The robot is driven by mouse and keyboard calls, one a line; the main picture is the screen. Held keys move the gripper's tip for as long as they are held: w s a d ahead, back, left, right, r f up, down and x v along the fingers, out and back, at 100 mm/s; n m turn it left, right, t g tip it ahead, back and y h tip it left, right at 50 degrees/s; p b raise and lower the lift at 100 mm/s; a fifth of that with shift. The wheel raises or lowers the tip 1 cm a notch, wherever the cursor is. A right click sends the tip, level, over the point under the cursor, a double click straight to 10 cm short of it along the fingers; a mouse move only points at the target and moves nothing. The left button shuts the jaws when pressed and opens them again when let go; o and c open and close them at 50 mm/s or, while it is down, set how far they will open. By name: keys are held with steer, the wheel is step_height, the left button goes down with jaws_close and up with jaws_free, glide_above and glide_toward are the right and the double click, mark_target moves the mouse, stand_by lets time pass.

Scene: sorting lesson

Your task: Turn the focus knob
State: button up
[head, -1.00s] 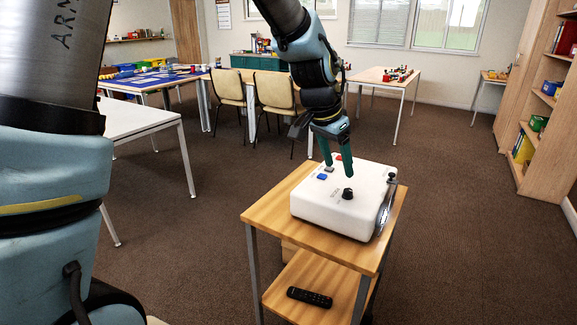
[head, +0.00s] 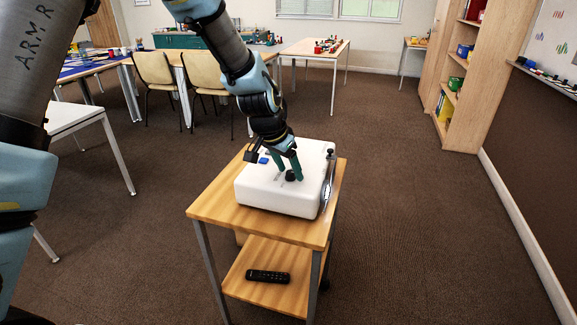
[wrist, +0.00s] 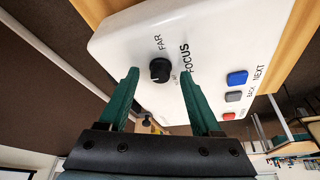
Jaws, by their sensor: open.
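The black focus knob (wrist: 160,70) sits on top of a white projector-like box (head: 262,196), with the words FAR and FOCUS printed beside it in the wrist view. The knob also shows in the head view (head: 291,175). My gripper (head: 289,177) is open with its green fingers pointing down at the box. In the wrist view the two fingertips (wrist: 160,72) stand on either side of the knob, with a gap between each finger and the knob. A blue button (wrist: 237,78), a grey button (wrist: 233,97) and a red button (wrist: 228,116) lie to the right of the knob.
The box stands on a small wooden cart (head: 212,207) with a black remote (head: 268,276) on its lower shelf. A lens sits on the box's right side. A bookshelf (head: 465,75) stands at back right. Chairs and tables are behind. The carpet right of the cart is clear.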

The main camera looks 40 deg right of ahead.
steer(key=shift+f, duration=0.1)
steer(key=shift+c, duration=0.2)
jaws_close()
stand_by(0.4)
